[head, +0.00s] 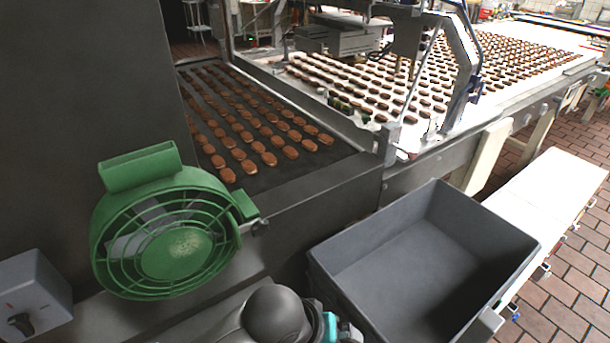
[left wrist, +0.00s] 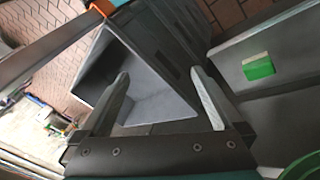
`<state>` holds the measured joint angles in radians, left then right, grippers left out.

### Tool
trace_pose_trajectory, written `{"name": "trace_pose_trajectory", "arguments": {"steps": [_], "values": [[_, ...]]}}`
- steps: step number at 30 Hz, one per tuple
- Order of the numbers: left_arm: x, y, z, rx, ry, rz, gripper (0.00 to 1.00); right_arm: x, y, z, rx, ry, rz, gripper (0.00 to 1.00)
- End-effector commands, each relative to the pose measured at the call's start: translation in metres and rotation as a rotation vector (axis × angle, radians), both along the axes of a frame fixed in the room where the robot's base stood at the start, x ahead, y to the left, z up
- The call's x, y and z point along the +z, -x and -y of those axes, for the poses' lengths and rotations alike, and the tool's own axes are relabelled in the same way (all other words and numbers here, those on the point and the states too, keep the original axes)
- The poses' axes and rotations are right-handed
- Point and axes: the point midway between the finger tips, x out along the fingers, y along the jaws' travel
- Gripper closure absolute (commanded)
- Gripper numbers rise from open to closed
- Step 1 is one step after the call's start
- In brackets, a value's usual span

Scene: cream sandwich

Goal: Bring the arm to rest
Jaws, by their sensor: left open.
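My left arm (head: 275,315) enters at the bottom middle of the head view, beside the left wall of the grey crate; its fingertips do not show there. In the left wrist view my left gripper (left wrist: 159,73) has its two fingers spread wide apart with nothing between them. The grey crate (left wrist: 150,80) shows beyond the fingers. My right gripper is in neither view.
The empty grey crate (head: 345,250) stands right of my arm. A green fan (head: 175,245) stands close on the left, by a grey knob box (head: 35,295). Behind are conveyors with many brown biscuits (head: 240,130). A white bench (head: 550,190) stands right.

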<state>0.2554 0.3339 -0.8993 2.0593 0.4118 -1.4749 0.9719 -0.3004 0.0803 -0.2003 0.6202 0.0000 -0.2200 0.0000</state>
Motion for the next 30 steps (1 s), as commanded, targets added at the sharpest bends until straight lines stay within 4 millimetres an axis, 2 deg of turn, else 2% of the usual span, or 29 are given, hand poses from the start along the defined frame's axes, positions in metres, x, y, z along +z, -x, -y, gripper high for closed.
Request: {"name": "trace_pose_trajectory", "arguments": {"steps": [4, 7, 17, 25, 30], "values": [[0.007, 0.01, -0.015, -0.025, 0.02, 0.055, 0.0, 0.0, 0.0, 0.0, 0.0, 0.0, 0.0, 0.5], [0.007, 0.015, -0.037, -0.029, -0.005, 0.091, 0.0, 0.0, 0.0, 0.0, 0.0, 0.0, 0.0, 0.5], [-0.006, 0.053, -0.136, -0.023, -0.208, 0.123, 0.0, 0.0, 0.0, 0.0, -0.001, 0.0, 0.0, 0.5], [-0.012, 0.097, -0.206, -0.043, -0.389, 0.07, 0.0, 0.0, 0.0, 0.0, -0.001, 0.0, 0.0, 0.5], [-0.058, 0.087, -0.202, -0.054, -0.386, 0.057, 0.0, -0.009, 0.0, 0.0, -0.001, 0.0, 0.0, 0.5]]}}
